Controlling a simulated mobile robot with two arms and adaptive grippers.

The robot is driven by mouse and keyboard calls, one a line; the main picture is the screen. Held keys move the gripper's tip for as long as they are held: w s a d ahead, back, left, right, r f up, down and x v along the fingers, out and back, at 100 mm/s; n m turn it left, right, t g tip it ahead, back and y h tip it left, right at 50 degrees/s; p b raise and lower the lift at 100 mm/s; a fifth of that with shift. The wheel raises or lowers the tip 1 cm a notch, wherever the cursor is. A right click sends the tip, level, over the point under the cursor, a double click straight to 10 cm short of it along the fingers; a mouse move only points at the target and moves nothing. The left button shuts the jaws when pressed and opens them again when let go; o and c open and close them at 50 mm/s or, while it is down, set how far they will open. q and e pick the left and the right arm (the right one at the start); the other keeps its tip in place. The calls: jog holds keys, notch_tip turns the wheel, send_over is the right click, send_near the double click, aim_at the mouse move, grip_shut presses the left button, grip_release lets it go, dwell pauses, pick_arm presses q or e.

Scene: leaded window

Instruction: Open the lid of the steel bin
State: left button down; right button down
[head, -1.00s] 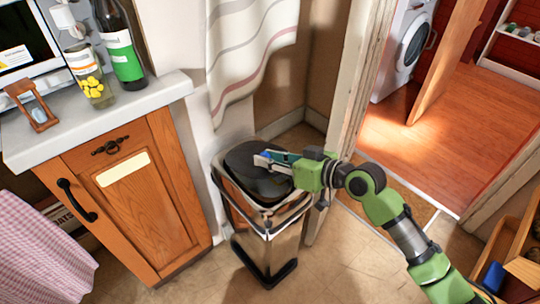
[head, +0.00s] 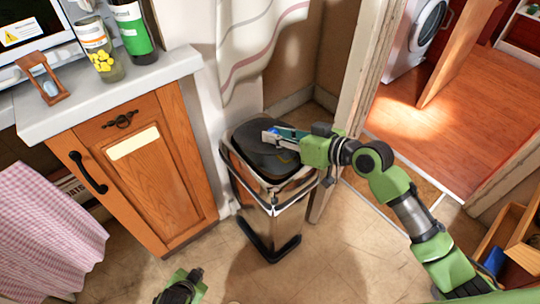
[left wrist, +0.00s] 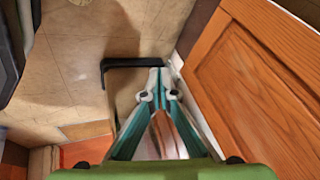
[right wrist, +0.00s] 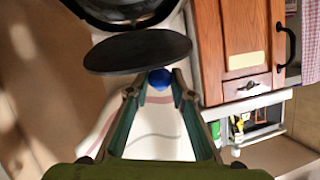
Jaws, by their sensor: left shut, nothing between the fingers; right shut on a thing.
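The steel bin (head: 262,197) stands upright on the floor, with a shiny body and a dark top. Its dark oval lid (head: 262,156) shows at the top. In the right wrist view the lid (right wrist: 138,54) is seen nearly edge-on, standing off from the bin's dark rim (right wrist: 120,12). My right gripper (head: 270,137) is shut on the lid's blue knob (right wrist: 160,79), which shows between its fingertips. My left gripper (left wrist: 158,92) is shut and empty, low in front of the wooden cabinet. Only part of it shows at the head view's bottom edge.
The wooden cabinet (head: 152,185) stands left of the bin, with bottles and an hourglass (head: 43,82) on its counter. A curtain (head: 255,45) hangs behind the bin. A door frame (head: 372,55) stands to the right. The floor in front is clear.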

pick_arm(q)
jog(key=w+d+r+m+t+h, duration=0.35)
jog(key=w+r+m+t, duration=0.45)
jog(key=w+r+m, duration=0.6)
jog(key=m+h, duration=1.2)
jog(key=m, duration=0.8)
send_near(269, 161)
notch_tip(269, 161, down, 3)
jog(key=w, duration=0.3)
jog(key=shift+g, duration=0.3)
jog(key=x, duration=0.9)
jog(key=shift+w+d, duration=0.15)
jog(key=shift+d, duration=0.1)
jog(key=shift+r, duration=0.15)
